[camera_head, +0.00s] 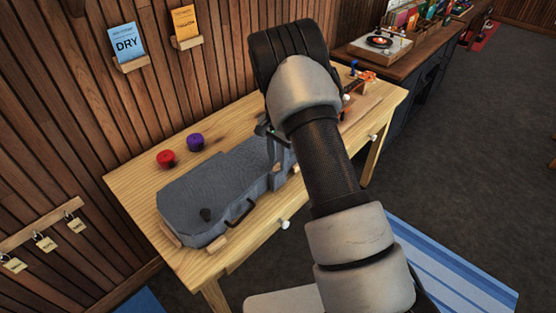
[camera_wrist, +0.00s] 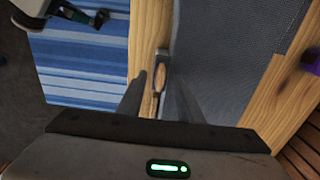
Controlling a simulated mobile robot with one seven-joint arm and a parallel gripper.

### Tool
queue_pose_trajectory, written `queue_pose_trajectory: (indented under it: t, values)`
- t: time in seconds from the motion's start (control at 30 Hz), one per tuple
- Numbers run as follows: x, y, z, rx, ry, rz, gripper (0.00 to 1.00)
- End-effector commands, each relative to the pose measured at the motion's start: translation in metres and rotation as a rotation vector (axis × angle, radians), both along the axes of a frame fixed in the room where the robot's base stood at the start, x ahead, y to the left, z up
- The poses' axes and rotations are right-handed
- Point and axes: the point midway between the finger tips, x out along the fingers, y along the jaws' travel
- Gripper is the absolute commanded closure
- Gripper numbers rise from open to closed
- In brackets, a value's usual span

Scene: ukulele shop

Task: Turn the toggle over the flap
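The grey case (camera_head: 225,190) lies closed on the wooden table; its grey cloth side also shows in the wrist view (camera_wrist: 225,60). A small wooden toggle (camera_wrist: 160,78) stands at the case's edge in the wrist view, long side running up the picture. A narrow grey piece beside it may be the flap; I cannot tell how the two overlap. My gripper (camera_wrist: 157,85) is open, its two fingers on either side of the toggle in the picture. I cannot tell whether they touch it. In the head view my arm hides the toggle and the case's far end.
A red roll (camera_head: 166,158) and a purple roll (camera_head: 195,142) stand on the table (camera_head: 140,180) behind the case. Small wooden blocks sit against the case. A blue striped rug (camera_head: 450,275) lies on the floor. A record player (camera_head: 380,45) stands on the far counter.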

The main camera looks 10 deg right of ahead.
Motion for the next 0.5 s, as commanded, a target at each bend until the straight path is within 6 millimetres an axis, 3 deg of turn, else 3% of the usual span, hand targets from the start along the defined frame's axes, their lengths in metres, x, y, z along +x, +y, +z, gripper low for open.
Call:
queue_pose_trajectory:
  t: [0.4,0.5]
  values:
    - [0.0005,-0.0002,-0.0092,0.000,-0.002,0.000,0.67]
    - [0.0004,-0.0001,-0.0090,0.000,-0.001,0.000,0.84]
